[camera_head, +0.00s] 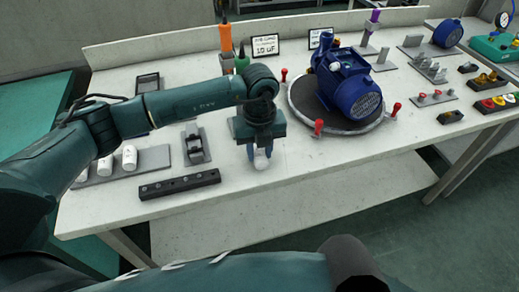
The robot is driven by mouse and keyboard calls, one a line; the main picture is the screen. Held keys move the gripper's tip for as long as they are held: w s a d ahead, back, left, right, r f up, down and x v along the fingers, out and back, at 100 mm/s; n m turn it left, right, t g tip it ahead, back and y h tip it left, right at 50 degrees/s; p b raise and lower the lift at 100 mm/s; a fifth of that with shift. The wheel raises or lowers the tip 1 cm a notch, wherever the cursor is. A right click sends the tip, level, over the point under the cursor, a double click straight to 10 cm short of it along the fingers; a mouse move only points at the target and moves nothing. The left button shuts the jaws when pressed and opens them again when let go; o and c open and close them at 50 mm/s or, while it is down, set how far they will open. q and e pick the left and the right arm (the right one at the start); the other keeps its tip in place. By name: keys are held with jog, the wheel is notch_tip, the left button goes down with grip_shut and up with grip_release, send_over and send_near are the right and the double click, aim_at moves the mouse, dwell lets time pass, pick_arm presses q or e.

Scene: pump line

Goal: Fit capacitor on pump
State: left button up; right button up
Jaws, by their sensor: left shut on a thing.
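A blue pump (352,92) with a finned body stands on a round dark plate (305,110) right of the middle of the table. My left gripper (261,156) points down over the table, left of and nearer than the pump. It is shut on a small white capacitor (262,161), of which only the lower end shows between the fingers. The capacitor is apart from the pump. My right gripper is not in view.
Red-handled clamps (319,127) stand around the round plate. A black bar (180,184) lies near the front edge, with a grey fixture (196,145) behind it. A sign reading 10 uF (265,46) stands at the back. The table's front right is clear.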

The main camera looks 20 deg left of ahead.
pick_arm(q)
jog(key=shift+r+p, duration=1.35)
jog(key=shift+r, duration=0.8)
